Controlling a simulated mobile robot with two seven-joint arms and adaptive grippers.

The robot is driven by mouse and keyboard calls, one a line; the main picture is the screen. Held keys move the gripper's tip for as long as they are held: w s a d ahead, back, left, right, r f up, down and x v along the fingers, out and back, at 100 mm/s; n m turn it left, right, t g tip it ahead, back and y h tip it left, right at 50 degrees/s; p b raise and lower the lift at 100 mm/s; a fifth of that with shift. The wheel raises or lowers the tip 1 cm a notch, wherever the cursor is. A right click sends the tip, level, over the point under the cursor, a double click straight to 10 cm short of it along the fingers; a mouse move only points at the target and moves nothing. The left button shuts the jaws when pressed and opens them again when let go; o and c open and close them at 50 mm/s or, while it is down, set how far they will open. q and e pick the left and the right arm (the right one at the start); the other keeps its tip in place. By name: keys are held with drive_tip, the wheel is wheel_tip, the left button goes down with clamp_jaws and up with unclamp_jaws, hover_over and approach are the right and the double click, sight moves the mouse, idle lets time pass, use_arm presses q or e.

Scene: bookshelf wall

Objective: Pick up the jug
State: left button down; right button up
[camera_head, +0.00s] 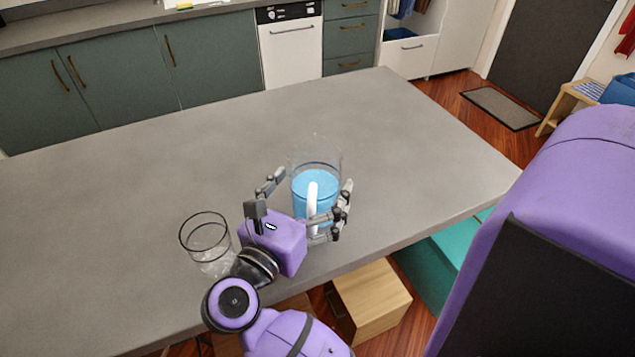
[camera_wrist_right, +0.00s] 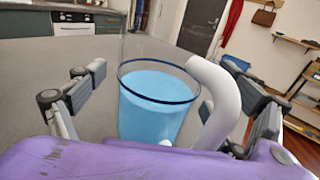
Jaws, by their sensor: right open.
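The jug (camera_head: 312,189) is a clear vessel holding blue liquid, with a white handle. It stands upright on the grey table (camera_head: 390,130) near its front edge. My right gripper (camera_head: 308,196) is open, with its fingers on either side of the jug. In the right wrist view the jug (camera_wrist_right: 155,105) and its white handle (camera_wrist_right: 222,105) lie between the two spread fingers. The handle faces the gripper's palm. I cannot tell whether any finger touches the jug. My left gripper is not in view.
A clear empty-looking glass (camera_head: 207,242) stands on the table just left of my right gripper. The table behind and left of the jug is clear. A wooden box (camera_head: 368,300) and a teal box (camera_head: 435,265) are below the table's front edge.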

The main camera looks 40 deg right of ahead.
drive_tip(key=shift+w+d, duration=0.15)
drive_tip(key=shift+d, duration=0.1)
drive_tip(key=shift+c, duration=0.7)
drive_tip(key=c, duration=1.7)
drive_tip(key=shift+c, duration=0.9)
drive_tip(key=shift+r, duration=0.1)
